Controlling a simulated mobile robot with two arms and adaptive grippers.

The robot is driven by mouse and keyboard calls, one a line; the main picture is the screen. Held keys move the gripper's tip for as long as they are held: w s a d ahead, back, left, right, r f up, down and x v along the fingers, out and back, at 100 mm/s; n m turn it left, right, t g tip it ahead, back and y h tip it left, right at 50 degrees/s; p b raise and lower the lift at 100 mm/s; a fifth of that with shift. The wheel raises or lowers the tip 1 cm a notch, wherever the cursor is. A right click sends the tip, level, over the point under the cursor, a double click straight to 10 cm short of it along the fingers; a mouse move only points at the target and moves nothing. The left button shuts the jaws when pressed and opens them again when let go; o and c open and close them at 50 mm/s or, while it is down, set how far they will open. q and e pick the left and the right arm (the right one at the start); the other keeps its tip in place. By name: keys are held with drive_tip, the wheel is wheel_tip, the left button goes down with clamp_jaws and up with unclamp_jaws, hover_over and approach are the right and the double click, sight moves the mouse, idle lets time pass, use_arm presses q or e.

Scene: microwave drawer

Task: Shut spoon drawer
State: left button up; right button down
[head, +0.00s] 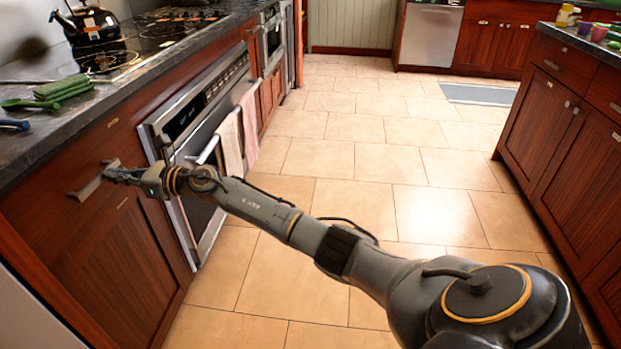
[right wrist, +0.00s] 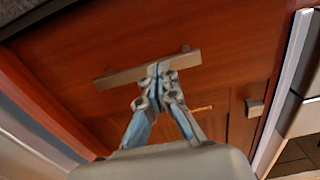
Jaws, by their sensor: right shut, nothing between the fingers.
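The spoon drawer's dark red wooden front (head: 45,190) is under the counter at the left of the head view, with a flat metal bar handle (head: 86,188). No open gap shows above it, and it looks about flush with the cabinet. My right gripper (head: 112,174) is at the handle, fingers together. In the right wrist view the closed fingertips (right wrist: 158,70) overlap the middle of the handle (right wrist: 122,77); I cannot tell if they touch it. Nothing is between the fingers. My left gripper is not in view.
An oven (head: 185,125) with towels (head: 230,143) on its handle stands beside the drawer. A green cloth (head: 63,87) and utensils lie on the counter (head: 75,118). A kettle (head: 92,22) is on the stove. The tiled floor (head: 330,125) is clear; an island (head: 560,120) stands right.

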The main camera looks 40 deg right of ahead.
drive_tip(key=shift+w+a+r, duration=0.25)
drive_tip(key=shift+w, duration=0.15)
